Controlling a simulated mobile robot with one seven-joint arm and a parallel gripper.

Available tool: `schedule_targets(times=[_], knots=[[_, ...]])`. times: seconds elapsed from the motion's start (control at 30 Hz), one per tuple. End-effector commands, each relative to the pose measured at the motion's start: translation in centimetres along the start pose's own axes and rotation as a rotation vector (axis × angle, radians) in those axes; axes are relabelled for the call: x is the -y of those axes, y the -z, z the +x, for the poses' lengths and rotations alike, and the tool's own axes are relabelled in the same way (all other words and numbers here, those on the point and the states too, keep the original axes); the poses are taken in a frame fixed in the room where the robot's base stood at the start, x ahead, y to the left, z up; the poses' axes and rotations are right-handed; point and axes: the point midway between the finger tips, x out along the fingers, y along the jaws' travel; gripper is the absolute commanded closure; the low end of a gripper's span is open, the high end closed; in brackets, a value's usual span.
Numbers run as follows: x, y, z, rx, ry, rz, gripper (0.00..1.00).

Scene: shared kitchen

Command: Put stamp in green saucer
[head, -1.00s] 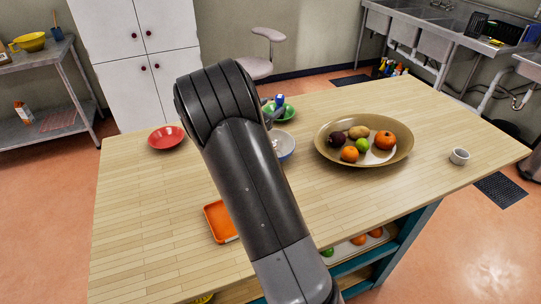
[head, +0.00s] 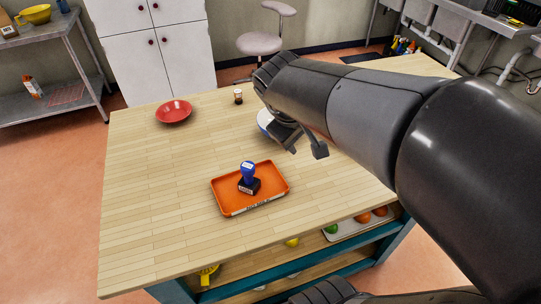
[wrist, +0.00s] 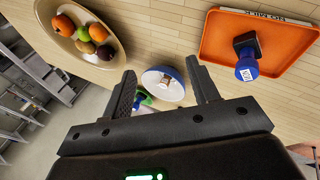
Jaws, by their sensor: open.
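The stamp (head: 248,173), with a blue handle and dark base, stands upright on the orange tray (head: 222,205) in the head view. In the wrist view the stamp (wrist: 247,66) is at the upper right, on the tray (wrist: 210,45). My gripper (head: 305,149) is open and empty, above the table to the right of the tray. In the wrist view my gripper (wrist: 161,68) has its fingers spread, with the stamp outside them. The green saucer (wrist: 147,98) shows only partly, by the left finger, with something blue at it. My arm hides it in the head view.
A white bowl with a blue outside (wrist: 163,92) shows between my fingers and holds something small and brown. A large fruit bowl (wrist: 60,36) lies beyond. The table's left side is clear.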

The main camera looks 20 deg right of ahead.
Motion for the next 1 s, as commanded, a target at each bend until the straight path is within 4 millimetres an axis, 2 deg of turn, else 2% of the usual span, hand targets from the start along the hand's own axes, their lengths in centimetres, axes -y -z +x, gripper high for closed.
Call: schedule_targets(times=[0.03,0.2,0.4,0.57,1.0], knots=[[1.2,-0.9,-1.1,-0.039,0.039,0.062,0.45],[5.4,-3.0,-4.0,-0.153,0.187,0.262,0.45],[8.7,-4.2,-6.1,-0.234,0.302,0.403,0.45],[9.5,-4.4,-6.5,-0.252,0.334,0.440,0.45],[9.5,-4.4,-6.6,-0.252,0.335,0.440,0.45]])
